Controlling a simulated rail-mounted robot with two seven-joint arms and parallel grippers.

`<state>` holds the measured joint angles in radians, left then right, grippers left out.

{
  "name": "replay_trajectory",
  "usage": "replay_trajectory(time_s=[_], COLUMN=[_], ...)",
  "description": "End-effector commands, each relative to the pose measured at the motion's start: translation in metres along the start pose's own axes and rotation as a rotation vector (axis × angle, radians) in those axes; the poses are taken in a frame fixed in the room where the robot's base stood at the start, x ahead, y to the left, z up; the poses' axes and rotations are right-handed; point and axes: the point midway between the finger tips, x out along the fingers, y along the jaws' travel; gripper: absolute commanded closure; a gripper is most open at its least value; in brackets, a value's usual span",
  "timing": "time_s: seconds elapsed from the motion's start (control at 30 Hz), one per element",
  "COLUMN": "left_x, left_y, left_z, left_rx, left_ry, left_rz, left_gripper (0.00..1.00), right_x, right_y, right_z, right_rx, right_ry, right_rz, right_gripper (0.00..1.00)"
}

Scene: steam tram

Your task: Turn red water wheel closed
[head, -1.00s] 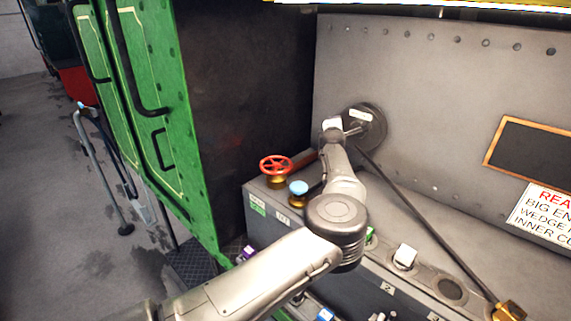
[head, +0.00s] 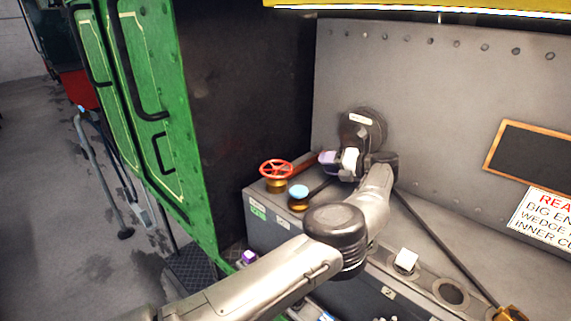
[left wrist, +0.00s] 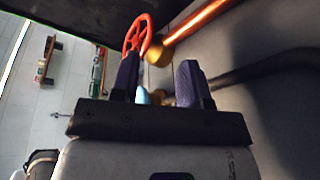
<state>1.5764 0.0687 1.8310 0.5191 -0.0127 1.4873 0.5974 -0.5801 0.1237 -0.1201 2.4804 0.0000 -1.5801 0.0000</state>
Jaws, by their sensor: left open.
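The red water wheel (head: 276,169) sits on a brass fitting at the left end of the grey ledge, with a copper pipe running behind it. My left gripper (head: 326,158) is to the right of the wheel in the head view, apart from it and pointing toward it. In the left wrist view the two dark fingers (left wrist: 160,84) are spread with a gap between them. The red wheel (left wrist: 137,36) shows there beyond the left finger. My right gripper is in neither view.
A blue-topped brass valve (head: 299,196) stands close in front of the red wheel. A dark round fitting (head: 362,124) is on the wall behind my gripper. A green door (head: 150,100) and dark panel rise on the left. A long rod (head: 435,239) slants down right.

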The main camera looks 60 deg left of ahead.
Motion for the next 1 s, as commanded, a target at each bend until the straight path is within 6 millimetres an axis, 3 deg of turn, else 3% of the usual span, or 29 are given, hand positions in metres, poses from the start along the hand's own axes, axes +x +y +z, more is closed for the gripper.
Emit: replay_trajectory(time_s=[0.17,0.37,0.8,1.0], left_x=[0.000,0.017,0.096,0.121], left_y=[0.009,0.011,0.015,0.016], left_z=[-0.013,-0.014,-0.020,-0.021], left_rx=[-0.060,-0.087,-0.085,-0.085], left_ry=[0.082,0.080,0.078,0.076], left_rz=[0.060,0.059,0.056,0.057], left_gripper=[0.58,0.58,0.58,0.58], right_x=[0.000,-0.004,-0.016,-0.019], right_y=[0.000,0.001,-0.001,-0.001], right_z=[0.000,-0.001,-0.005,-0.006], right_rx=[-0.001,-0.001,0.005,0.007], right_ry=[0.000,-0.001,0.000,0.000], right_rz=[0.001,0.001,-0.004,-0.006], right_gripper=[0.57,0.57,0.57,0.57])
